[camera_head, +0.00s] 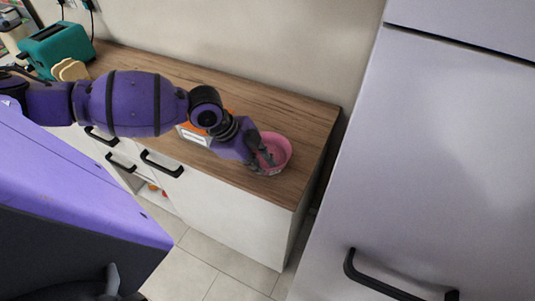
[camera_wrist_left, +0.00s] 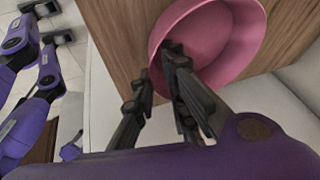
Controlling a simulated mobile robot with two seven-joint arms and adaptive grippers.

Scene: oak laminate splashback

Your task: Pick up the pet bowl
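The pink pet bowl (camera_head: 279,146) stands near the right end of the wooden counter. My left gripper (camera_head: 262,160) reaches its near left side. In the left wrist view the bowl (camera_wrist_left: 235,35) is at the top, with its hollow inside showing. My left gripper (camera_wrist_left: 157,65) has its fingers apart at the bowl's rim. One finger overlaps the bowl's inside and the other is outside the wall. A gap shows between the fingers; I cannot tell whether either touches the bowl.
The wooden counter (camera_head: 312,120) ends just right of the bowl, beside a tall pale fridge (camera_head: 450,140). A teal toaster (camera_head: 55,45) with bread slices (camera_head: 70,69) stands at the far left. An orange and white item (camera_head: 195,135) sits partly hidden behind my left arm.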

